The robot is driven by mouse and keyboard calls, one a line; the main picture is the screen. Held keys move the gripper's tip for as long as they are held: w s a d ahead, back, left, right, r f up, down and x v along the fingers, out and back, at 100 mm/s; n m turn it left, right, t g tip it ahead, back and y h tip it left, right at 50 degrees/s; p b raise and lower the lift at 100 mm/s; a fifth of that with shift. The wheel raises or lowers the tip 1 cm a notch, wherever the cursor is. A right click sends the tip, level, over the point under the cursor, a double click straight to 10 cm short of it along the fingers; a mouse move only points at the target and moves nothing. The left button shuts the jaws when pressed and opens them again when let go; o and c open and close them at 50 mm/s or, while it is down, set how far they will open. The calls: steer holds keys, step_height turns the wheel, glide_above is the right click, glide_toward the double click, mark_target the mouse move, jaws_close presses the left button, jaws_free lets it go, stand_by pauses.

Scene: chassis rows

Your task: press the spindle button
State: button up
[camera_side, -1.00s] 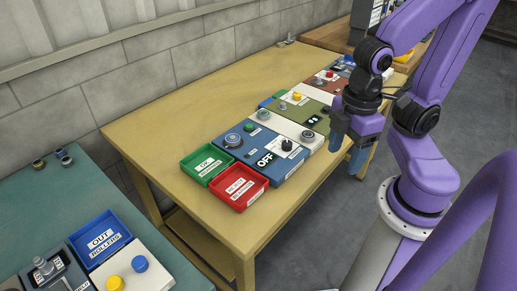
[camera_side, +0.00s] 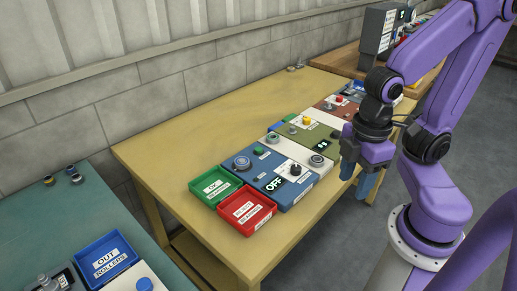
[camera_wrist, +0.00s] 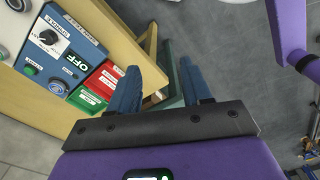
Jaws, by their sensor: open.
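A blue panel (camera_side: 263,174) lies at the near end of the wooden table in the side view. It carries a large grey-blue round button (camera_side: 242,163), a small green button (camera_side: 258,151), a black knob (camera_side: 295,169) and an OFF display (camera_side: 274,184). The white panel beside it has a grey round button (camera_side: 317,160). My gripper (camera_side: 357,179) is open and empty, past the table's front edge, right of these panels. In the wrist view my gripper (camera_wrist: 158,73) is right of the blue panel (camera_wrist: 83,40), apart from it.
A green tray (camera_side: 205,196) and a red tray (camera_side: 236,221) adjoin the blue panel. Olive and brown panels continue up the row. A teal table (camera_side: 35,222) with a blue tray (camera_side: 88,248) stands at left. The wooden table's left strip (camera_side: 180,150) is bare.

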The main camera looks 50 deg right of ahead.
steer(key=shift+w+a, duration=0.15)
steer(key=shift+w, duration=0.05)
steer(key=c, duration=0.5)
steer(key=w+a+m, duration=0.1)
steer(key=w, duration=0.2)
steer(key=w+a+r+m, duration=0.1)
steer(key=w, duration=0.2)
steer(key=w+a+m, duration=0.1)
steer(key=w, duration=0.3)
steer(key=shift+r, duration=0.2)
jaws_close()
steer(key=w+d+f+m, duration=0.1)
steer(key=w+d+m, duration=0.2)
steer(key=w, duration=0.8)
steer(key=w+d+f+m, duration=0.1)
steer(key=w+d+m, duration=0.25)
steer(key=w, duration=0.75)
steer(key=w+d+f+m, duration=0.3)
steer(key=w+d, duration=0.5)
steer(key=d, duration=0.4)
steer(key=shift+w+d+f, duration=0.2)
steer(key=shift+f, duration=0.45)
